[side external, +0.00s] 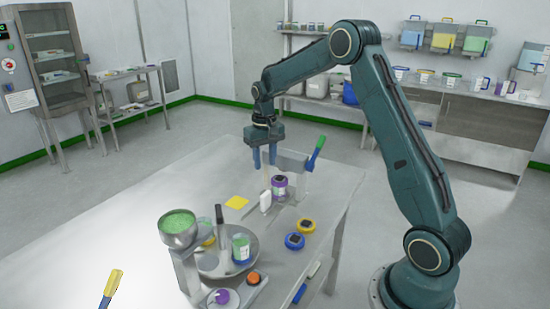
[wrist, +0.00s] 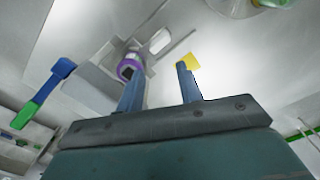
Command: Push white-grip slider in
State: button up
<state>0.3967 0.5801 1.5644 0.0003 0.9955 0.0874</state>
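The white grip of the slider (side external: 265,201) stands on a grey strip on the table, just left of a jar with a purple collar (side external: 279,188). In the wrist view the white grip (wrist: 160,41) lies beyond the fingertips, beside the purple-collared jar (wrist: 128,67). My gripper (side external: 264,163) hangs above and behind the grip, fingers pointing down. In the wrist view my gripper (wrist: 158,72) has its two fingers apart with nothing between them. It is not touching the slider. How far the slider is drawn out I cannot tell.
A grey housing with a green-and-blue lever (side external: 316,153) stands right of my gripper. A yellow square (side external: 237,202) lies left of the slider. Yellow (side external: 306,226) and blue (side external: 294,240) rings, a pan (side external: 210,265) and a green-filled bowl (side external: 178,224) are nearer.

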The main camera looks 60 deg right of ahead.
aim_at(266, 194)
jog(key=m, duration=0.8)
jog(key=f+m, duration=0.1)
jog(key=m, duration=0.3)
jog(key=shift+f, duration=0.1)
notch_tip(266, 194, down, 14)
jog(key=shift+r, duration=0.15)
dwell(0.5)
grip_shut()
